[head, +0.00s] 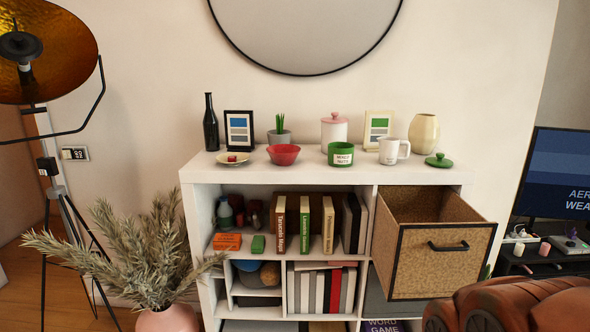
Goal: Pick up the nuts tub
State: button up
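The nuts tub (341,160) is a small green tub with a white label that seems to read "nuts". It stands upright near the front edge of the top of the white cube shelf (225,174), between a red bowl (284,154) and a white mug (393,151). Its top looks open. A green lid with a knob (438,160) lies apart from it, to the right of the mug. My gripper is not in view.
A pink-lidded canister (334,128) and a picture frame (379,126) stand behind the tub. A drawer (440,262) sticks out at the shelf's right. A brown leather seat (520,308) fills the bottom right. A lamp (45,50) and dried plant (150,250) are at left.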

aim_at(340, 154)
jog(key=u, duration=0.65)
jog(key=i, duration=0.4)
jog(key=u, duration=0.6)
jog(key=i, duration=1.4)
jog(key=z, duration=0.8)
